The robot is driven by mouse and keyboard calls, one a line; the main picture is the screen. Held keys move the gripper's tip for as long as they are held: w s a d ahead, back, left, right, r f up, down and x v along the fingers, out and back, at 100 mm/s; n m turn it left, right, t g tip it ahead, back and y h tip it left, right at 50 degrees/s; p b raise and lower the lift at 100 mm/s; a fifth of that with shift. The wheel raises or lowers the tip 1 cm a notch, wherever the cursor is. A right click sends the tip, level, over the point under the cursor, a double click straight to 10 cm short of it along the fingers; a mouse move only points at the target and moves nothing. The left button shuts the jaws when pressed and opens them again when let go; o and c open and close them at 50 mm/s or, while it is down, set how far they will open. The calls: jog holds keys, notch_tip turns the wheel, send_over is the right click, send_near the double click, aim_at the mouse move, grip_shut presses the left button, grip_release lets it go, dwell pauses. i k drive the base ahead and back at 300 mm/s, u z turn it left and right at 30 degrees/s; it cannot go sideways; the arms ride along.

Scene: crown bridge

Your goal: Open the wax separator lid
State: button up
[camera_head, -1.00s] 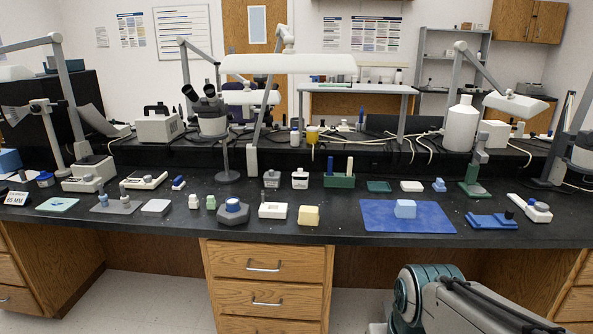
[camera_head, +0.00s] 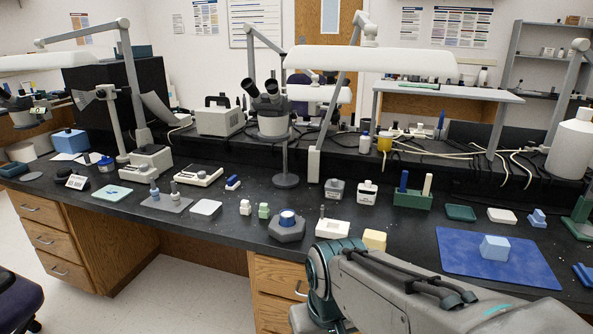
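I cannot tell for sure which container is the wax separator, as no label is readable. Two small capped bottles stand upright mid-bench: a grey one (camera_head: 335,189) and a white one (camera_head: 367,191), both with dark labels. Their caps look closed. A small white bottle (camera_head: 246,207) and a pale green one (camera_head: 264,210) stand nearer the front edge. My arm reaches in at the bottom right, in front of the bench; my gripper is not in view.
A green rack (camera_head: 412,199) with upright blue and white pieces stands right of the bottles. A yellow block (camera_head: 374,239) and white box (camera_head: 332,229) lie near the front edge. A blue mat (camera_head: 470,265) is at the right. A lamp post (camera_head: 314,165) rises behind.

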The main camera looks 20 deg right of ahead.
aim_at(367, 187)
jog(key=z, duration=0.1)
jog(key=i, duration=0.85)
jog(key=z, duration=0.75)
jog(key=i, duration=0.35)
jog(key=z, duration=0.25)
